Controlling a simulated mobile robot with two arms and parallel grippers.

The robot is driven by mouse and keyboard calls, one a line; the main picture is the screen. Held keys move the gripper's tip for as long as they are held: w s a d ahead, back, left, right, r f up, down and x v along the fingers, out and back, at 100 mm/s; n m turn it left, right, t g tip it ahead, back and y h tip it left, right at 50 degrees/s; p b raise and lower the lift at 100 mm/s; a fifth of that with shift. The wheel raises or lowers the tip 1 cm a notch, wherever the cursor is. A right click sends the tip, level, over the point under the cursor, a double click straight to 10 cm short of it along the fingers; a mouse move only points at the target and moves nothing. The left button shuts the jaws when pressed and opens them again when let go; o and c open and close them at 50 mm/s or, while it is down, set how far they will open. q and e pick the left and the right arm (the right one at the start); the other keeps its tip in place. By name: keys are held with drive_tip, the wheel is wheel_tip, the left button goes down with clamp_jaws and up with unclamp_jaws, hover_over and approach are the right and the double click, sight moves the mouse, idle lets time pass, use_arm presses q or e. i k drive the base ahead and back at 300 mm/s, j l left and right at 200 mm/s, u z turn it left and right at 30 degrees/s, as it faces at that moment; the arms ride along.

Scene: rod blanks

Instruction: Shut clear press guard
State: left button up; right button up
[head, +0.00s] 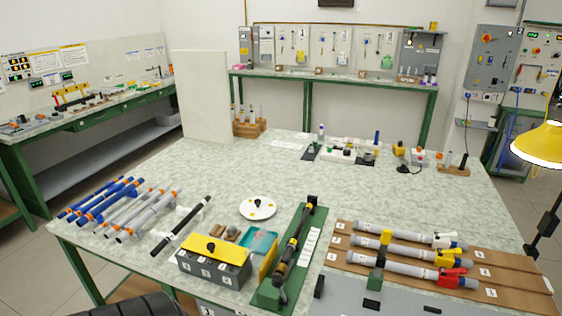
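A long press-like device on a green base (265,297) stands near the front middle of the table, with a black shaft (300,238) lying along it. A yellow upright plate (268,259) stands at its left side. I cannot make out a clear guard with certainty, nor whether one is open or shut. A green block with a yellow top (378,262) stands to the right of the device, near the table's front. Neither of my grippers can be made out in the head view.
Blue and grey rods (125,208) lie at the left, beside a black rod (182,225). A grey box with a yellow lid (214,262), a teal tray (262,240) and a white disc (258,208) sit mid-table. Valved tubes (400,268) lie right on a brown board.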

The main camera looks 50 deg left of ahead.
sight(258, 237)
drive_tip(key=k+j, duration=0.25)
drive_tip(key=j, duration=0.15)
drive_tip(key=k+j, duration=0.2)
drive_tip(key=j, duration=0.25)
drive_tip(key=k+j, duration=0.25)
drive_tip(key=j, duration=0.15)
drive_tip(key=k+j, duration=0.2)
drive_tip(key=j, duration=0.2)
drive_tip(key=k+j, duration=0.25)
drive_tip(key=j, duration=0.15)
